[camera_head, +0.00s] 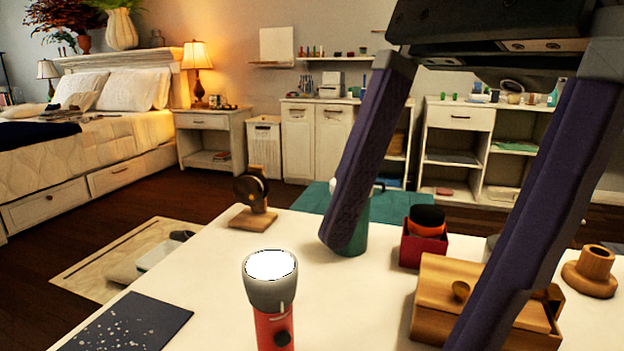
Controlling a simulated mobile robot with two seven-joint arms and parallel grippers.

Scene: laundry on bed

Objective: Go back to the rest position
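My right gripper (408,292) hangs large and close to the camera from the top right. Its two long dark fingers are spread wide apart and point down over the white table (215,300). Nothing is held between them. The left finger hides part of a green cup-like object (353,238); I cannot tell whether they touch. The right finger hides part of a wooden box (440,290) with a round knob. My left gripper is not in view.
On the table are a red flashlight (272,300) with a lit top, a dark speckled sheet (130,326), a headphone stand (253,200), a red box (424,245) and a wooden piece (592,272). A bed (75,150) stands at the back left. The table's left-middle is clear.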

